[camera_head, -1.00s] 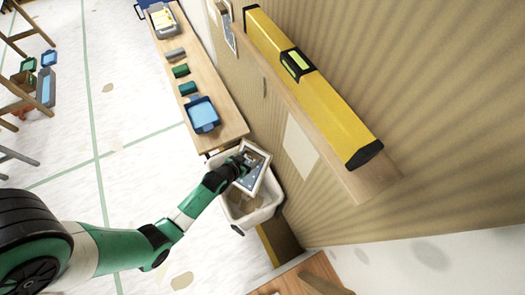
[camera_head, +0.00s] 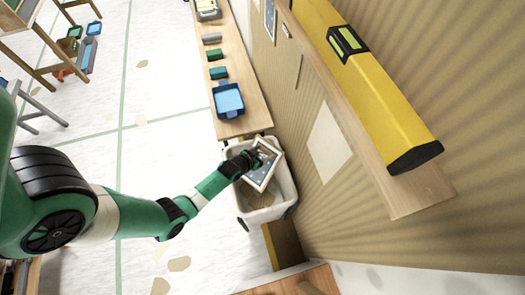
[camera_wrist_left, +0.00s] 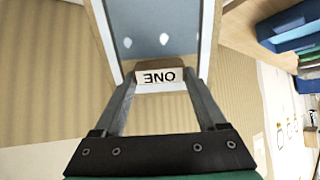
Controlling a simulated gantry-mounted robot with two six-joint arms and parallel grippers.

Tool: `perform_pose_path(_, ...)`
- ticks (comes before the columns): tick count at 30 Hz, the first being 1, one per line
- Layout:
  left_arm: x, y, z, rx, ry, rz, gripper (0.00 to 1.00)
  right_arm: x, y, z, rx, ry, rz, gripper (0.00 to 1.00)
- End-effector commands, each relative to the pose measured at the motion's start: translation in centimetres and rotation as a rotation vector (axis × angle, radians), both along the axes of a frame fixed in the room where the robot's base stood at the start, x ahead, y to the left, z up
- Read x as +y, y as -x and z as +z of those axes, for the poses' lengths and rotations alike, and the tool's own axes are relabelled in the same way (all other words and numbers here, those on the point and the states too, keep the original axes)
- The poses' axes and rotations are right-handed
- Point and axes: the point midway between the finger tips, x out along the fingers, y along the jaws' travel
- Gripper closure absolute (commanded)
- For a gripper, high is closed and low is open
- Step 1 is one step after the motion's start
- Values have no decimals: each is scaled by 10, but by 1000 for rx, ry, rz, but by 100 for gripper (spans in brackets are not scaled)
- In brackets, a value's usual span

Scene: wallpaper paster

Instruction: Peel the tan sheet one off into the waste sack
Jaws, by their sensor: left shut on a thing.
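My left gripper (camera_head: 250,158) is shut on a flat framed-looking sheet (camera_head: 264,168) with a pale border and a blue-grey middle with white spots. In the left wrist view, the sheet (camera_wrist_left: 165,35) has a tan edge, and a label reading "ONE" in flipped letters (camera_wrist_left: 158,76) sits between the fingers (camera_wrist_left: 158,82). The sheet is tilted above the mouth of a white container (camera_head: 286,190), seemingly the waste sack, with tan scraps (camera_head: 258,196) inside. Whether the sheet touches its rim, I cannot tell. My right gripper is not in view.
A wooden shelf (camera_head: 243,70) holds a blue tray (camera_head: 228,101), green blocks (camera_head: 217,73) and a grey roll. A long yellow level (camera_head: 375,90) lies on a wooden ledge along the striped tan wall. A pale rectangle (camera_head: 328,145) is on the wall. Floor left of the container is open.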

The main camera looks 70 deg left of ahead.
Motion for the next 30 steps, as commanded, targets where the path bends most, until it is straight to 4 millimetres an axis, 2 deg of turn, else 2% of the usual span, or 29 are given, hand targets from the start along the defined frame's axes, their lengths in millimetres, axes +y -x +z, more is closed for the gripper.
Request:
perform_pose_path(1,0,0,-15,-1,0,0,82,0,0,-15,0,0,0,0)
perform_pose_path(12,0,0,-64,-1,0,0,82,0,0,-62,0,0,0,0)
perform_pose_path(17,0,0,-74,-1,0,0,82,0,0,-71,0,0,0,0)
perform_pose_path(26,0,0,-73,-1,0,0,82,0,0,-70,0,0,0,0)
perform_pose_path(27,0,0,-73,-1,0,0,19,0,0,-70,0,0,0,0)
perform_pose_path(30,0,0,-73,-1,0,0,1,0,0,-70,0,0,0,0)
